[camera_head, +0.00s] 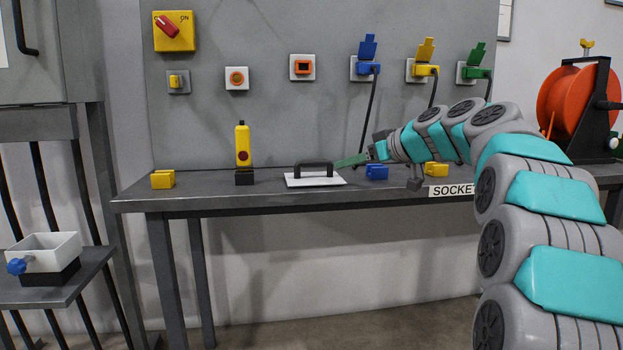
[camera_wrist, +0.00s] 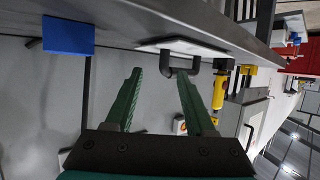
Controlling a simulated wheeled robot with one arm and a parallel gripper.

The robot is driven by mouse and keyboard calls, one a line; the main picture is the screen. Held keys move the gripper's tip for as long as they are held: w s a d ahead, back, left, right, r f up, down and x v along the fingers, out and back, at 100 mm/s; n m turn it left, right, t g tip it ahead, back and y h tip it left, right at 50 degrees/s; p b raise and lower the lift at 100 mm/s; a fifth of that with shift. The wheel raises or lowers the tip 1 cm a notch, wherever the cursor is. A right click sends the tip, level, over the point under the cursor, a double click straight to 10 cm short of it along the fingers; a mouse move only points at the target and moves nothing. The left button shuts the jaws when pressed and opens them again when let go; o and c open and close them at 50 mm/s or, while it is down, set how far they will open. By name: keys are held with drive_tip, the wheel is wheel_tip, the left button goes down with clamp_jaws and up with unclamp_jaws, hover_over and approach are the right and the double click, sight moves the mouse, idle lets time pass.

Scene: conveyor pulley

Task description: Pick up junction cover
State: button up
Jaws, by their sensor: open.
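The junction cover looks to be the white plate (camera_head: 300,182) with a black bar handle (camera_head: 316,164), lying flat on the grey bench. It also shows at the top of the wrist view as a white plate (camera_wrist: 215,50) with its black handle (camera_wrist: 165,65). My gripper (camera_head: 340,162) has green fingers and is just right of the handle in the head view. In the wrist view my gripper (camera_wrist: 158,74) is open and empty, its fingertips pointing at the handle. The handle shows near the right fingertip; I cannot tell whether they touch.
The bench (camera_head: 240,195) carries a yellow upright device (camera_head: 243,145) left of the cover. A blue block (camera_head: 376,172) stands right of it, with yellow blocks (camera_head: 162,179) farther out. Sockets with hanging cables (camera_head: 368,110) are behind. A white box (camera_head: 50,250) stands on a side table.

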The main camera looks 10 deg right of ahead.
sight(332, 169)
drive_tip(key=x, duration=0.5)
drive_tip(key=shift+w+a+f, duration=0.1)
drive_tip(key=shift+a+f, duration=0.15)
drive_tip(key=shift+a, duration=0.15)
drive_tip(key=shift+c, duration=0.3)
clamp_jaws()
